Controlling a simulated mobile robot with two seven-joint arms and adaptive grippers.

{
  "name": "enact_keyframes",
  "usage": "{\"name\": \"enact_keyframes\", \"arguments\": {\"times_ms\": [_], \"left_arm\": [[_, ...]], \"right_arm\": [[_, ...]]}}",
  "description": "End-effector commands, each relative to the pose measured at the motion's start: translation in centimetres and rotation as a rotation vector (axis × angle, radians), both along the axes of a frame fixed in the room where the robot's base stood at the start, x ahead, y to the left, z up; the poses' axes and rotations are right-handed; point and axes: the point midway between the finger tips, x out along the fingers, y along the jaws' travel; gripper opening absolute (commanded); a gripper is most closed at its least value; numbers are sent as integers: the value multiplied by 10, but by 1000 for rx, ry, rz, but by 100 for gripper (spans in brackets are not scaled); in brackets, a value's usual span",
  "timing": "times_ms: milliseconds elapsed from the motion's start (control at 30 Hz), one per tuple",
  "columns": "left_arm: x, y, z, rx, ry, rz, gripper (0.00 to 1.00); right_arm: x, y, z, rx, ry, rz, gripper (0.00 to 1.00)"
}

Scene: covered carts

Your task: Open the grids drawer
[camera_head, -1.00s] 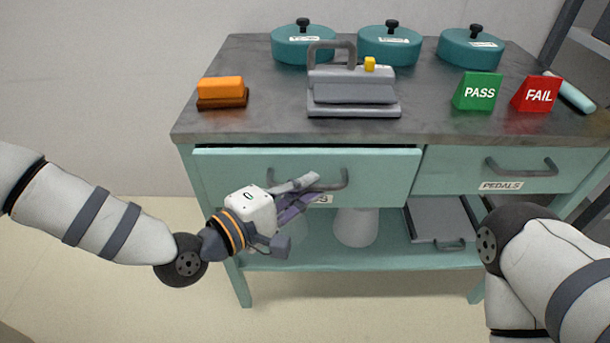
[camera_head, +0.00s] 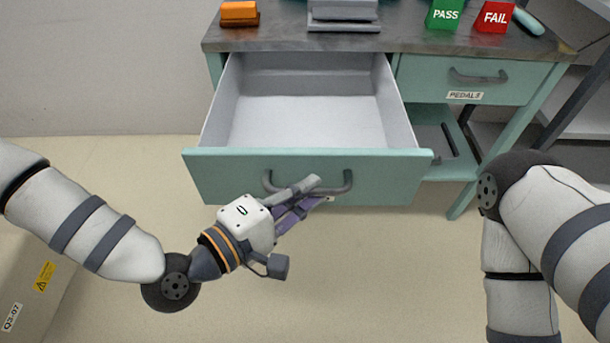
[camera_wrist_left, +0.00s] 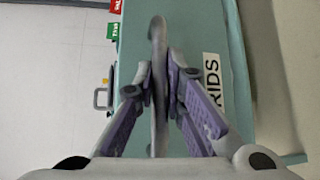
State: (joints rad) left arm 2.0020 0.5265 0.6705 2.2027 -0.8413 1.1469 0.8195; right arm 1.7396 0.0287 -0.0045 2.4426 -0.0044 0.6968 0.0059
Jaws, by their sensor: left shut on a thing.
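The grids drawer (camera_head: 220,180) is the wide left drawer of the teal cart, and it stands pulled far out. Its grey inside (camera_head: 310,120) looks empty. My left gripper (camera_head: 312,190) is shut on the drawer's grey bar handle (camera_head: 345,182). In the left wrist view the fingers (camera_wrist_left: 160,85) close on both sides of the handle (camera_wrist_left: 158,35), beside a white label (camera_wrist_left: 212,80) ending in "RIDS". My right arm is at the right of the head view, with its gripper out of the picture.
The pedals drawer (camera_head: 490,82) at the right is shut. On the grey top (camera_head: 410,45) are an orange block (camera_head: 238,12), a grey device (camera_head: 343,14), a green PASS block (camera_head: 443,14) and a red FAIL block (camera_head: 494,16). The floor in front is clear.

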Motion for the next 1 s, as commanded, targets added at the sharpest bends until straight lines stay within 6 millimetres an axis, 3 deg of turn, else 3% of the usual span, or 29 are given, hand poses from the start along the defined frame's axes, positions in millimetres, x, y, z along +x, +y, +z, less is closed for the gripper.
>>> {"name": "enact_keyframes", "arguments": {"times_ms": [200,600,633,700,1000], "left_arm": [[-11,-1,2,-5,-1,-1,0],[-12,-1,2,-5,-2,-1,0],[-12,-1,2,-5,-2,-1,15],[-12,-1,2,-4,-2,0,31],[-12,0,1,-1,-1,0,31]], "right_arm": [[2,0,2,0,-6,0,40],[2,0,2,0,-6,0,40],[2,0,2,0,-6,0,40],[2,0,2,0,-6,0,40],[2,0,2,0,-5,0,40]]}}
